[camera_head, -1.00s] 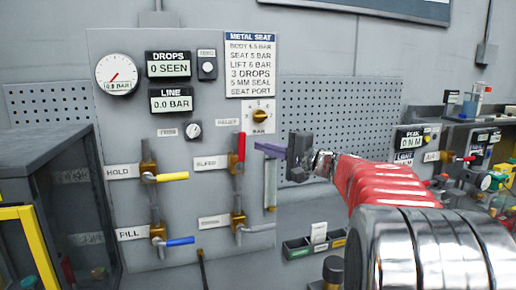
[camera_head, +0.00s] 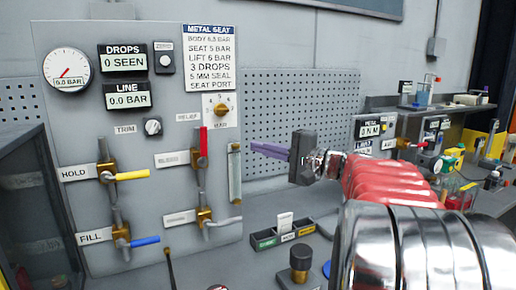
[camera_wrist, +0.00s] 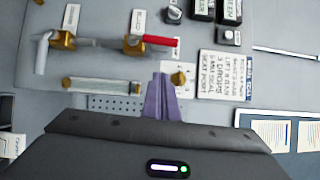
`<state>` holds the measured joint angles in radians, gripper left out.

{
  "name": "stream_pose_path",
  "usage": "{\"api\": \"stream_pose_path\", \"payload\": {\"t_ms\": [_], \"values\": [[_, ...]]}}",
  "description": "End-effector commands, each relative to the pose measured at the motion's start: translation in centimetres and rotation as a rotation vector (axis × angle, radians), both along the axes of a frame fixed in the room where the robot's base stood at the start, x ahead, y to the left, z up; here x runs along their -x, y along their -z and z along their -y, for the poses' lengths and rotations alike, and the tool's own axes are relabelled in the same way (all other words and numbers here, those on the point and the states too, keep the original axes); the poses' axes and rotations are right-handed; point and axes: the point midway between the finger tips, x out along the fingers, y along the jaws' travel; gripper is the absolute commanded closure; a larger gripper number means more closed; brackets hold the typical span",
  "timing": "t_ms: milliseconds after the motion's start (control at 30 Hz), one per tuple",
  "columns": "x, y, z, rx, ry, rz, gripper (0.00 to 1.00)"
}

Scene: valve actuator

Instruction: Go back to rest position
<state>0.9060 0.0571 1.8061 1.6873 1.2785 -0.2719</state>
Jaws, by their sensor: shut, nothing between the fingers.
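My gripper (camera_head: 268,151) shows in the head view at the end of my red and silver arm, with its purple fingers shut together and empty. The fingers point left toward the grey valve panel (camera_head: 75,240), in front of the area right of the sight tube (camera_head: 234,176), and touch no valve that I can see. In the wrist view my gripper (camera_wrist: 160,90) is also shut. The red-handled valve (camera_wrist: 140,43) lies to the upper left of the fingertips there, and the brass selector knob (camera_wrist: 179,78) lies just right of them.
Yellow (camera_head: 130,175) and blue (camera_head: 145,241) valve handles stick out from the panel. A small divided tray (camera_head: 282,234) and a black knob with a brass base (camera_head: 301,258) are on the bench below my arm. A dark cabinet (camera_head: 35,190) stands at the left. More equipment fills the right.

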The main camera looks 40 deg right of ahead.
Motion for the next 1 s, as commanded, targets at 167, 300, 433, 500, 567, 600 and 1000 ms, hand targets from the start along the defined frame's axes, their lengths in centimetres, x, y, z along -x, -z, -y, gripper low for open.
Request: {"api": "stream_pose_path", "payload": {"t_ms": [167, 300, 433, 500, 567, 600, 1000], "values": [[0.0, 0.0, 0.0, 0.0, -0.001, 0.0, 1.0], [-0.1, 0.0, -0.1, 0.0, -0.001, 0.0, 1.0], [-0.1, 0.1, 0.0, -0.011, 0.004, -0.007, 1.0], [-0.2, 0.9, 0.1, -0.007, 0.008, -0.039, 1.0], [-0.1, 2.3, 0.1, 0.002, 0.009, -0.081, 1.0], [0.0, 3.6, 0.0, 0.009, 0.01, -0.118, 1.0], [5.2, 17.0, -5.9, 0.23, -0.069, -0.553, 1.0]]}}
